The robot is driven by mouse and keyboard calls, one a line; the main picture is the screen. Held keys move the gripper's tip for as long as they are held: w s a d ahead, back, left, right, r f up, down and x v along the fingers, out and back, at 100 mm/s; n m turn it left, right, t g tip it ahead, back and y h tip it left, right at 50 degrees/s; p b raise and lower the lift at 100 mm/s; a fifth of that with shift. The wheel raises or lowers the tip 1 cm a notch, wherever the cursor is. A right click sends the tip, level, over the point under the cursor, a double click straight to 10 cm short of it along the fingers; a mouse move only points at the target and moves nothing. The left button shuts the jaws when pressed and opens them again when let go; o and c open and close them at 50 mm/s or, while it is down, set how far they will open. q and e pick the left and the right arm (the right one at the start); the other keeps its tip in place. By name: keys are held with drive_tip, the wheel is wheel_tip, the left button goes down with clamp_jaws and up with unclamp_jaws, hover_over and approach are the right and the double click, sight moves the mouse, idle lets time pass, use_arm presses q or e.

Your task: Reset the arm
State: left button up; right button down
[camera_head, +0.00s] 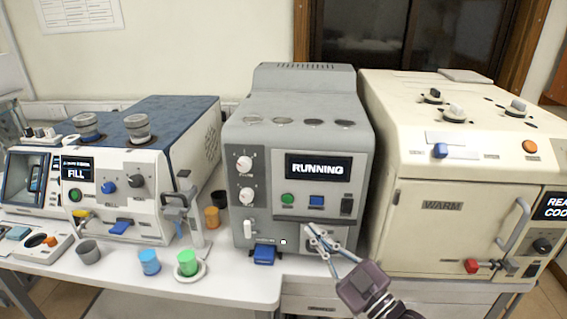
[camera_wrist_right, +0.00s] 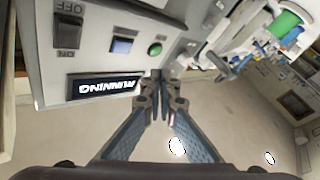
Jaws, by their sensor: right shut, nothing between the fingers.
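My right gripper (camera_head: 314,234) is in front of the lower front panel of the grey machine (camera_head: 258,190), whose display (camera_head: 318,168) reads RUNNING. In the right wrist view the two fingers of the gripper (camera_wrist_right: 160,84) come together at their tips with nothing between them. The RUNNING display (camera_wrist_right: 104,86), a green button (camera_wrist_right: 155,49) and a blue button (camera_wrist_right: 122,45) are beyond the fingertips. I cannot tell whether the tips touch the panel. My left gripper is not in view.
The cream WARM oven (camera_head: 440,225) stands close at the right, with a handle and red knob. At left is the FILL machine (camera_head: 125,195). Blue (camera_head: 149,262), green (camera_head: 187,262) and grey (camera_head: 88,252) cups stand on the white table (camera_head: 225,285) at front left.

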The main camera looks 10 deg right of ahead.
drive_tip(key=s+a+f+m+g+h, duration=0.1)
drive_tip(key=s+f+m+g+h, duration=0.25)
drive_tip(key=f, duration=0.55)
drive_tip(key=s+a+f+m+g+h, duration=0.1)
drive_tip(key=s+f+g+h, duration=0.1)
drive_tip(key=s+f+g, duration=0.4)
drive_tip(key=s+d+f+m+g+h, duration=0.25)
drive_tip(key=s+f, duration=0.25)
drive_tip(key=s, duration=0.5)
drive_tip(key=s+d+f+m+g+h, duration=0.1)
drive_tip(key=s+d+f+m+g, duration=0.25)
drive_tip(key=s, duration=0.65)
wheel_tip(320, 180, down, 27)
drive_tip(key=s+n, duration=0.1)
drive_tip(key=n, duration=0.1)
drive_tip(key=s+d+f+g, duration=0.2)
drive_tip(key=s+d+f, duration=0.1)
drive_tip(key=s+f, duration=1.4)
drive_tip(key=shift+s, duration=0.3)
